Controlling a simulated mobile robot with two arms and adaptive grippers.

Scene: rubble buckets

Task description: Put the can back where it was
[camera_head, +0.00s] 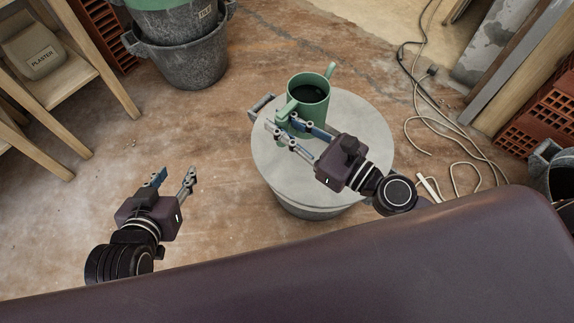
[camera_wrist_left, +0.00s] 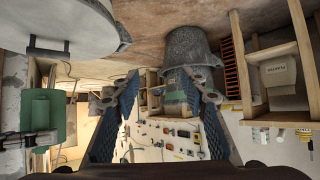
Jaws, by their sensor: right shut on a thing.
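The can (camera_head: 305,105) is a green watering can with an open top and dark inside. Its spout points to the upper right and its handle to the lower left. It is upright at the far part of a round grey top (camera_head: 345,165); I cannot tell whether its base touches. My right gripper (camera_head: 275,122) is shut on the can's handle, with its fingers partly hiding it. My left gripper (camera_head: 175,177) is open and empty above the floor, left of the round top. Its spread fingers also show in the left wrist view (camera_wrist_left: 160,90).
Grey buckets (camera_head: 190,60) stand at the upper left, beside a wooden shelf (camera_head: 85,75) with a plaster bag (camera_head: 35,55). A cable (camera_head: 450,130) lies on the floor to the right, near red bricks (camera_head: 545,115). The floor at left centre is clear.

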